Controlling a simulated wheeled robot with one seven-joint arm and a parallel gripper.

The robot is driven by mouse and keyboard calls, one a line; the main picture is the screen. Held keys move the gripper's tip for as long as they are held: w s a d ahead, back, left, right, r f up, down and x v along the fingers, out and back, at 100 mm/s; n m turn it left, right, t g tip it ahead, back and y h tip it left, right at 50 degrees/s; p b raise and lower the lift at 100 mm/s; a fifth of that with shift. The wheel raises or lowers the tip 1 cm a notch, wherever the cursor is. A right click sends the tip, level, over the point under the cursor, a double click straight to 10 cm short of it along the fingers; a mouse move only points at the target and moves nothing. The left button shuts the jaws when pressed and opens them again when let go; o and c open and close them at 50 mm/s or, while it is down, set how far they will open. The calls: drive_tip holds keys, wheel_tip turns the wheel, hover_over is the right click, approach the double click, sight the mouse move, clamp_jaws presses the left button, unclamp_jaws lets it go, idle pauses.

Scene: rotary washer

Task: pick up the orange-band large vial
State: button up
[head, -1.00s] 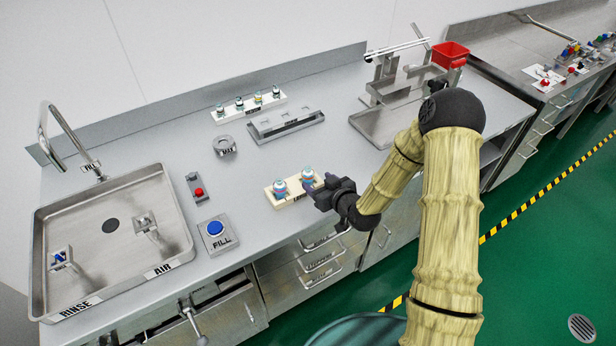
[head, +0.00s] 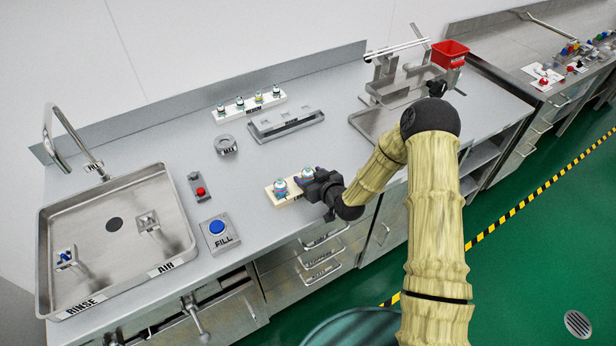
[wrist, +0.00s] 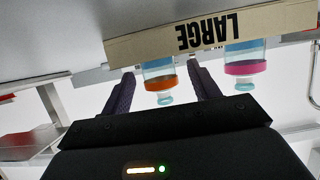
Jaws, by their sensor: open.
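The orange-band large vial (wrist: 159,78) shows in the wrist view, between the two fingers of my open gripper (wrist: 160,92). It stands in the cream rack labelled LARGE (wrist: 212,32), and contact with the fingers cannot be told. A pink-band vial (wrist: 245,66) stands beside it in the same rack, outside the fingers. In the head view my gripper (head: 308,181) is at the right end of the rack (head: 272,196) and partly hides the vial there. The other vial (head: 280,187) stands clear at the left.
A MEDIUM rack (head: 250,105) with several vials and a metal tray (head: 287,124) are behind. A blue FILL button (head: 217,227), a red button (head: 200,191) and the sink (head: 120,240) are to the left. A red bin (head: 451,53) stands at the back right.

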sight(310, 175)
drive_tip(key=c, duration=1.1)
drive_tip(key=shift+r, duration=0.15)
wheel_tip(310, 175, up, 10)
drive_tip(key=shift+f+b, duration=0.1)
drive_tip(key=shift+b, duration=0.85)
drive_tip(key=shift+f, duration=0.1)
